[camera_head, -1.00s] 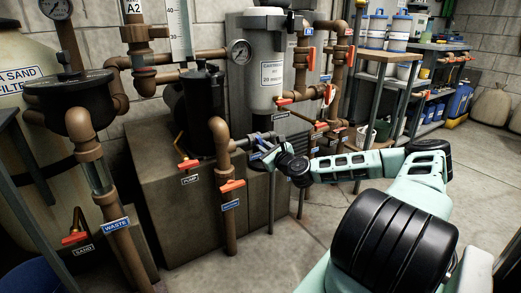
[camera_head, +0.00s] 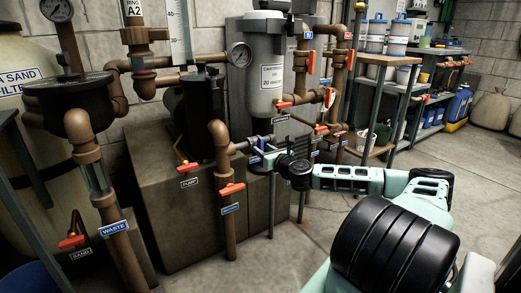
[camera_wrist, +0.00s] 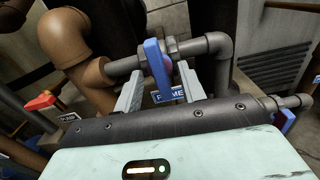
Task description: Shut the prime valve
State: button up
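The prime valve shows in the wrist view as a blue lever handle (camera_wrist: 157,68) on a grey pipe, above a partly hidden blue label (camera_wrist: 168,96) reading PRIME. The handle stands roughly upright in that picture, crossing the pipe. My gripper (camera_wrist: 160,88) is open, with one grey finger on each side of the lower part of the handle. I cannot tell whether either finger touches it. In the head view, my gripper (camera_head: 267,155) is at the grey pipe right of the brown elbow, where the handle is too small to make out clearly.
Red-handled valves stand close by, including one on the brown riser (camera_head: 232,189) and one labelled PUMP (camera_head: 188,167). A grey chlorinator canister (camera_head: 265,70) rises behind the gripper. Another blue handle (camera_wrist: 286,119) is at the right in the wrist view. The floor at right is open.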

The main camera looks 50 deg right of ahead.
jog(key=v, duration=0.7)
dwell(0.6)
